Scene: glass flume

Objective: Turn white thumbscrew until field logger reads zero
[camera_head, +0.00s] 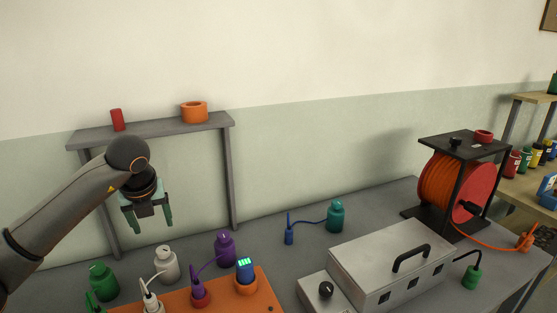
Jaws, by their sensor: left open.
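A small blue device with a lit green display (245,266), which looks like the field logger, stands in an orange ring on the orange board (220,304). Its digits are too small to read. A white knob-like piece (152,304) shows at the bottom edge, partly cut off. A thin white cable links it to a white bottle-shaped piece (166,265) behind. I cannot tell for certain which white part is the thumbscrew. My left gripper (148,226) is open and empty, above and behind these white pieces, pointing down. My right gripper is out of view.
A grey shelf frame (150,130) stands behind my left arm. Purple (225,250), green (103,283) and teal (335,217) bottles stand around. A metal case (390,262) with a black handle and an orange cable reel (455,185) fill the right.

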